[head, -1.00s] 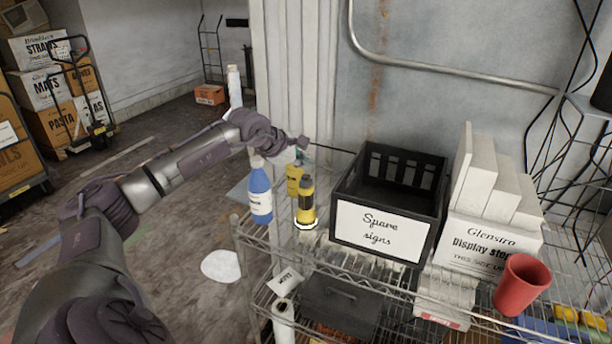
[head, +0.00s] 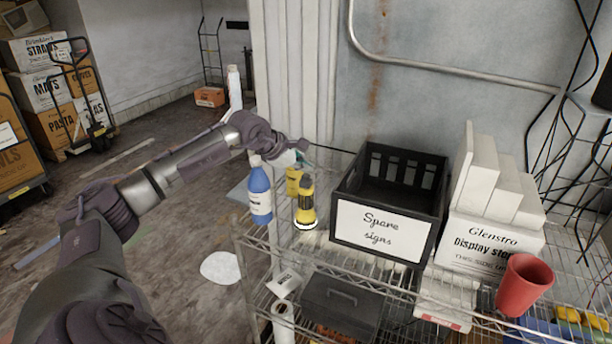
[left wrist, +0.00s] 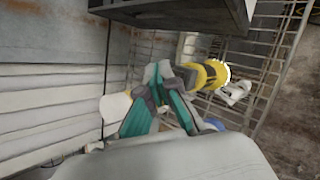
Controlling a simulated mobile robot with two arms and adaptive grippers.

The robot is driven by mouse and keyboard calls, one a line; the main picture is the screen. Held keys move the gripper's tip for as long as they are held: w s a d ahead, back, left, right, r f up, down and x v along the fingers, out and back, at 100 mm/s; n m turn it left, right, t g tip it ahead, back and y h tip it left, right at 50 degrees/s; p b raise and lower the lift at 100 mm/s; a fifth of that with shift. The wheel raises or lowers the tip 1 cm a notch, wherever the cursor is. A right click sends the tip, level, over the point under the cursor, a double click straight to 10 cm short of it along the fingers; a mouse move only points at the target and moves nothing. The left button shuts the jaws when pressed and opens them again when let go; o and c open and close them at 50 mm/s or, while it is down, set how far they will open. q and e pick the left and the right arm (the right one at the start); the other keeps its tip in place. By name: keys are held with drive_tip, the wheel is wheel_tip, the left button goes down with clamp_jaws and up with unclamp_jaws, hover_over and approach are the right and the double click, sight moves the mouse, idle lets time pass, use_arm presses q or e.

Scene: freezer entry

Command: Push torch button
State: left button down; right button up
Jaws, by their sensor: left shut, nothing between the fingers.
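The yellow and black torch (head: 305,206) stands upright on the wire shelf, with a pale rim at its bottom. My left gripper (head: 304,160) is just behind and above the torch's top, shut and empty, mostly hidden by its own wrist. In the left wrist view, the shut teal and grey fingers (left wrist: 160,72) are close beside the torch (left wrist: 206,74); I cannot tell whether they touch it. The button cannot be made out. My right gripper is in neither view.
A blue bottle (head: 260,192) stands left of the torch, with a yellow container (head: 293,183) behind. The black "Spare signs" crate (head: 380,234) is close on the right. A red cup (head: 524,285) and white boxes (head: 490,240) stand farther right on the wire shelf (head: 270,240).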

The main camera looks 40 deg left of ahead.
sight(304, 176)
use_arm(q)
drive_tip(key=shift+f+b, duration=0.4)
drive_tip(key=shift+f, duration=0.1)
drive_tip(key=shift+r, duration=0.1)
idle(0.3)
drive_tip(key=shift+r+p, duration=0.6)
drive_tip(key=shift+r, duration=0.3)
drive_tip(key=shift+r, duration=0.1)
wheel_tip(304, 176, up, 6)
drive_tip(key=p, duration=0.4)
